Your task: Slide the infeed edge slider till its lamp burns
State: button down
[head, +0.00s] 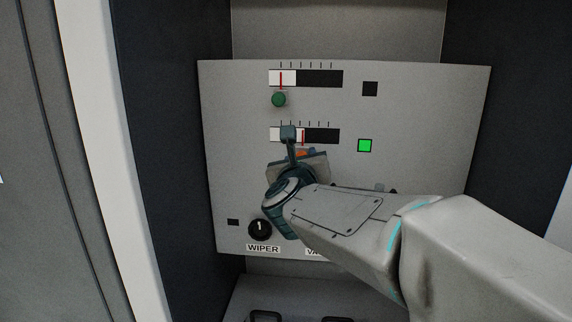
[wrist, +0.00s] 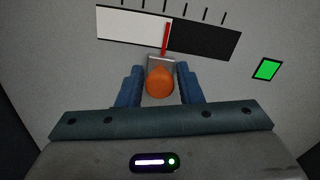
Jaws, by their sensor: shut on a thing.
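My gripper (wrist: 160,88) is shut on the orange slider knob (wrist: 160,82), one blue finger on each side. In the head view the orange knob (head: 302,153) is mostly hidden by my gripper (head: 296,142). Above it is the lower scale (head: 322,136), half white and half black. Its red pointer (wrist: 166,38) stands near the middle, just inside the white part's right edge. The square lamp (head: 364,145) right of this scale burns green, and also shows lit in the wrist view (wrist: 267,69). No name label for this slider is readable.
An upper scale (head: 320,78) with a green knob (head: 279,100) has a dark lamp (head: 370,89). A black rotary knob (head: 260,229) labelled WIPER sits at lower left beside a small dark square (head: 233,222). My arm hides the panel's lower right. Dark walls flank the panel.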

jog(key=c, duration=1.2)
grip_release()
jog(key=shift+d, duration=0.15)
jog(key=s+a, duration=0.1)
jog(key=s, duration=0.3)
jog(key=s+a, duration=0.1)
jog(key=s, duration=0.4)
jog(key=s+b, duration=0.1)
jog(key=s, duration=0.3)
jog(key=shift+s+a, duration=0.3)
jog(key=shift+a, duration=0.1)
